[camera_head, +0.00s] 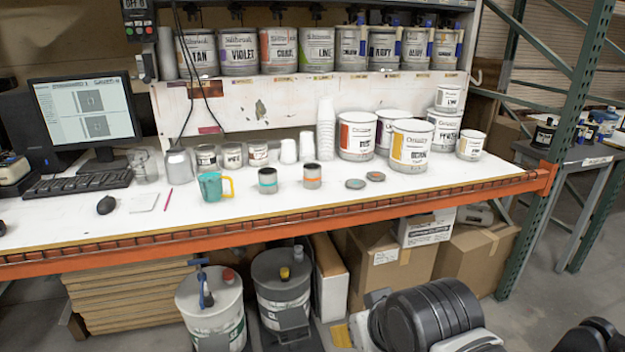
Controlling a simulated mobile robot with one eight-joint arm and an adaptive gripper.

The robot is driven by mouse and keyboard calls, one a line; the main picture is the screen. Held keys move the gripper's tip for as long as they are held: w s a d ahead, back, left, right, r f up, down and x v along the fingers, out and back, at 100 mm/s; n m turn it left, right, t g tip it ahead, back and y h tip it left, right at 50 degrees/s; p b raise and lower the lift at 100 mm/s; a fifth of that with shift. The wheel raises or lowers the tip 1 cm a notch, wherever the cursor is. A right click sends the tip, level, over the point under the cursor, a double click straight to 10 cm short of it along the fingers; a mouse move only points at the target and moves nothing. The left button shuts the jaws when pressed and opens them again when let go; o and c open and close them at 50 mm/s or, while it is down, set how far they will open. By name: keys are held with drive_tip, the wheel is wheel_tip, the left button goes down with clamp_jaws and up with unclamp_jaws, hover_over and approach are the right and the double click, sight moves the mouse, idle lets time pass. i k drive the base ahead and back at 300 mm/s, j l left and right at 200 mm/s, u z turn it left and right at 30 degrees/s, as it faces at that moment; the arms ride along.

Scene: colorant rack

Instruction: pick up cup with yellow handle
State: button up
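The teal cup (210,187) with a yellow handle (229,186) stands upright on the white workbench (330,202), left of the middle and close to the front edge. Its handle points right in the picture. Nothing is touching the cup. Dark links of my arm show at the bottom right, low in front of the bench and well apart from the cup. I see no gripper fingers.
A red pencil (168,200) and mouse (106,205) lie left. Large paint cans (411,147) stand right. The orange front beam (400,203) edges the bench; buckets (210,300) stand below.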

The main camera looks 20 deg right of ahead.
sight(210, 178)
drive_tip(key=i+j, duration=1.75)
drive_tip(key=i+l+z, duration=0.05)
